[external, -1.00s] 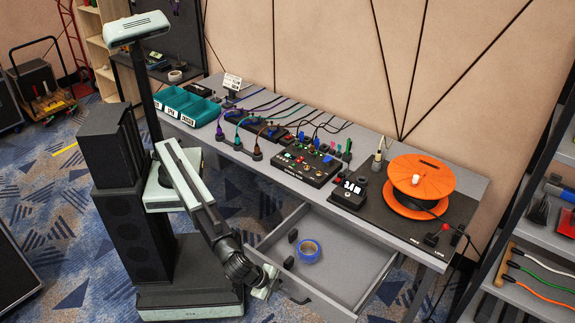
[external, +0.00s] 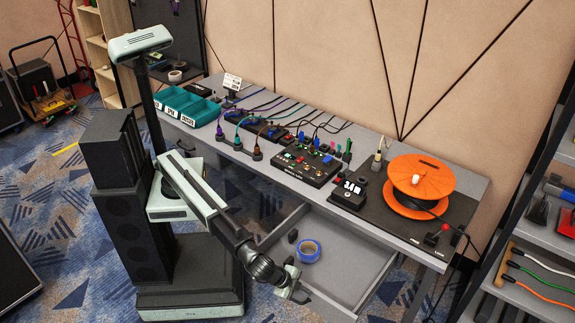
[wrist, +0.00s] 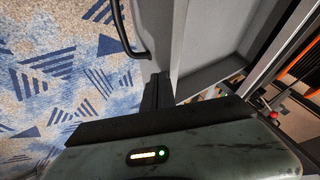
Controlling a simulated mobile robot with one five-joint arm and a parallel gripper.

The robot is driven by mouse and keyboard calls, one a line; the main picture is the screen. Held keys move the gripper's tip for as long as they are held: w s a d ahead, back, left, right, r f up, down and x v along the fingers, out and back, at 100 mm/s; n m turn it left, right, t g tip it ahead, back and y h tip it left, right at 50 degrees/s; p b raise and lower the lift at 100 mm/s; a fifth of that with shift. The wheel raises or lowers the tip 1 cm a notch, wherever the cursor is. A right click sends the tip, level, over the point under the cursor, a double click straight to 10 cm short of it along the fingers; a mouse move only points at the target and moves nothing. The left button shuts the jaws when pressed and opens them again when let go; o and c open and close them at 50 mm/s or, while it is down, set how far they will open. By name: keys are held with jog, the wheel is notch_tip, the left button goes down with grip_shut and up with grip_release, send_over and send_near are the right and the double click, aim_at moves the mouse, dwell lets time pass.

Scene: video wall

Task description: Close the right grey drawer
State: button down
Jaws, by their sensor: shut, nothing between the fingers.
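The grey drawer (external: 347,262) under the table's right part stands open, pulled out toward the front. It holds a roll of blue tape (external: 309,251) and small dark items. My gripper (external: 292,284) is at the drawer's front panel, close to its dark handle. In the wrist view my shut, empty gripper (wrist: 157,92) is near the grey front panel (wrist: 179,38), with the black curved handle (wrist: 131,32) to its left. I cannot tell whether the fingers touch the panel.
The grey table (external: 260,165) carries a teal tray (external: 187,106), control boxes with cables, and an orange cable reel (external: 420,178). A shelf rack (external: 540,215) with tools stands at the right.

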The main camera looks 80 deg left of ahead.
jog(key=w+a, duration=2.3)
jog(key=shift+w+a, duration=0.2)
